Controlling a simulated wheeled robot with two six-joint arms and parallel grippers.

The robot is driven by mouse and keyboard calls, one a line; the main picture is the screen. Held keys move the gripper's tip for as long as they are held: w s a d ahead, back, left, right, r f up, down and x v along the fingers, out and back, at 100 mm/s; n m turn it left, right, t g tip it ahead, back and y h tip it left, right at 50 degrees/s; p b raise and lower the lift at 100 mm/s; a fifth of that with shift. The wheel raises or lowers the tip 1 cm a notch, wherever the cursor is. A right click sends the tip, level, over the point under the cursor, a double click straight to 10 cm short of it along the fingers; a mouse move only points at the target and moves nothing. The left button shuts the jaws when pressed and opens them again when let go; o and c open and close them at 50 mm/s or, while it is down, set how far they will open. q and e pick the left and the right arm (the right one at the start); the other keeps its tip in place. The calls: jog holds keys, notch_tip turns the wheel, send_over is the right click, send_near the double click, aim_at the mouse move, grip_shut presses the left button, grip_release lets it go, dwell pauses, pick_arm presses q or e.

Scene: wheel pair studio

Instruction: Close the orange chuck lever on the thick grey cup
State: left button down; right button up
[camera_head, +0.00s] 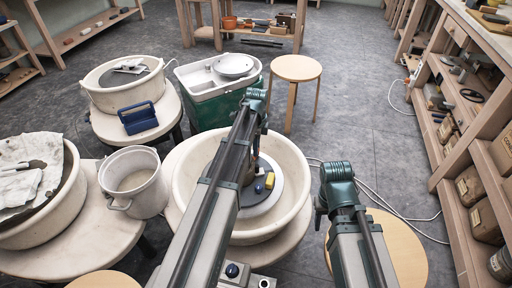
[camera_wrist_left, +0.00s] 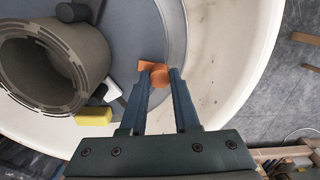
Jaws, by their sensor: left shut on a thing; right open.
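The thick grey cup (camera_wrist_left: 88,55), a hollow ring-like wall, sits on the grey wheel disc (camera_wrist_left: 135,25) in the left wrist view. The orange chuck lever (camera_wrist_left: 146,66) is to its right, apart from the cup wall. My left gripper (camera_wrist_left: 161,80) is shut on the lever, with one finger on each side of it. In the head view my left gripper (camera_head: 262,130) is over the wheel basin, and my arm hides the cup. My right gripper (camera_head: 321,205) is open to the right of the basin, mostly hidden behind its wrist.
A yellow part (camera_wrist_left: 93,116) lies near the cup; dark grey parts also touch the disc. The cream basin wall (camera_wrist_left: 225,70) surrounds the disc. A white bucket (camera_head: 133,181) stands left, a round stool (camera_head: 297,68) behind. Shelves line the right side.

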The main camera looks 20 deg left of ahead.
pick_arm(q)
jog(key=c, duration=0.6)
grip_release()
jog(key=shift+c, duration=0.2)
notch_tip(320, 180, up, 14)
jog(key=p, duration=1.4)
jog(key=shift+f, duration=0.1)
